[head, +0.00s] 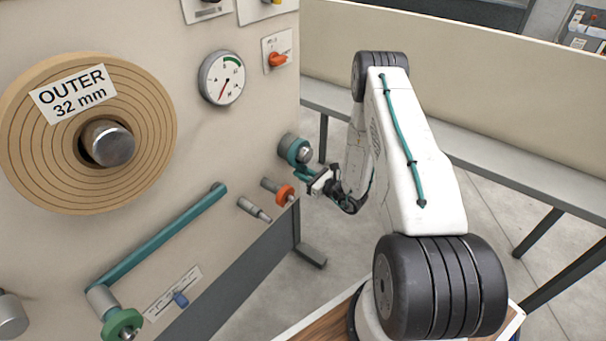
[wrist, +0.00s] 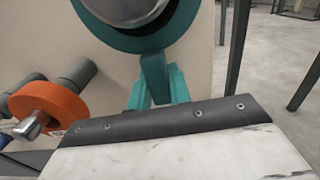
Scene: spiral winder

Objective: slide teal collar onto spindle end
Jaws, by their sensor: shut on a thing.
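The teal collar (head: 287,150) is at the metal spindle end (head: 305,155) on the right part of the machine panel. The silver end face shows inside the ring in the head view. In the wrist view the collar (wrist: 188,22) curves around the metal end (wrist: 125,12) at the top, cut off by the picture edge. My gripper (head: 309,174) is just below the spindle. Its teal fingers (wrist: 157,92) are shut on a darker teal tab below the ring. How deep the collar sits on the spindle cannot be told.
A gauge (head: 221,78) and a brown roll (head: 40,150) are to the left.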

